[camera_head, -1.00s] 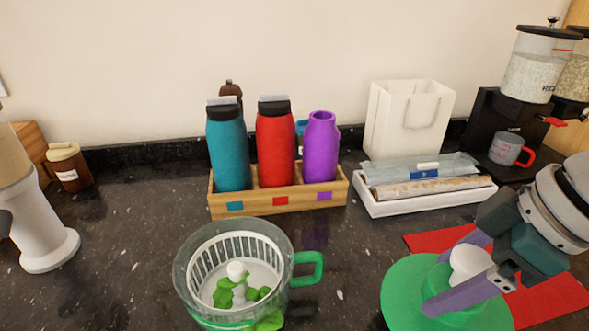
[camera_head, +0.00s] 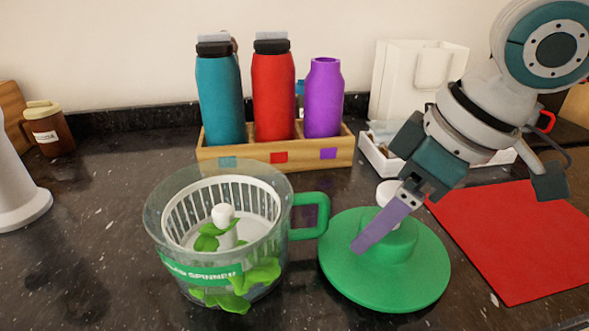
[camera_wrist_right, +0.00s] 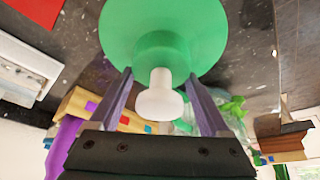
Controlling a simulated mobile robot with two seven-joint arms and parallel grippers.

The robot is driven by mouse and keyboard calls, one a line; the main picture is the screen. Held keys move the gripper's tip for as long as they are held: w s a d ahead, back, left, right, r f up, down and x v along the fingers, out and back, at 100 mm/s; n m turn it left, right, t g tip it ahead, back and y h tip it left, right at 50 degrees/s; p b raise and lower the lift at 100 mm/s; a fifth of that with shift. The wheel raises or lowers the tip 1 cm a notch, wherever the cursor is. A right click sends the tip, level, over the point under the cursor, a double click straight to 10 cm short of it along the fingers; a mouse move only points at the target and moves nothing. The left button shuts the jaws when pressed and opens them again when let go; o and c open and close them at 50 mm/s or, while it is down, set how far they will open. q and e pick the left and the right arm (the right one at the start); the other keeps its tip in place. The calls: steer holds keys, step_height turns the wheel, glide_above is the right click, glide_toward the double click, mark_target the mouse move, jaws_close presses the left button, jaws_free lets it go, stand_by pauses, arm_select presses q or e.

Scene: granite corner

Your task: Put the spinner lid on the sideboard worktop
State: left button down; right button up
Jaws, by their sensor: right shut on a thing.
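The spinner lid (camera_head: 345,272) is a green disc with a raised green hub and a white knob (camera_wrist_right: 158,98). The lid is level, just right of the salad spinner's green handle. I cannot tell whether it touches the dark speckled worktop (camera_head: 90,240) or hangs just above it. The open clear spinner bowl (camera_head: 165,225) holds a white basket and green leaves. My left gripper is not in view.
A red mat (camera_head: 520,245) lies right of the lid. Behind stand a wooden bottle rack (camera_head: 250,157), a white tray (camera_head: 375,158) and a white bag (camera_head: 440,65). A brown jar (camera_head: 50,135) is at left. The worktop left of the bowl is clear.

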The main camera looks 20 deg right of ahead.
mark_target(413, 260)
steer(key=shift+f, duration=0.1)
steer(key=o, duration=1.4)
steer(key=p+v, duration=0.2)
steer(key=v, duration=1)
steer(key=shift+d, duration=0.1)
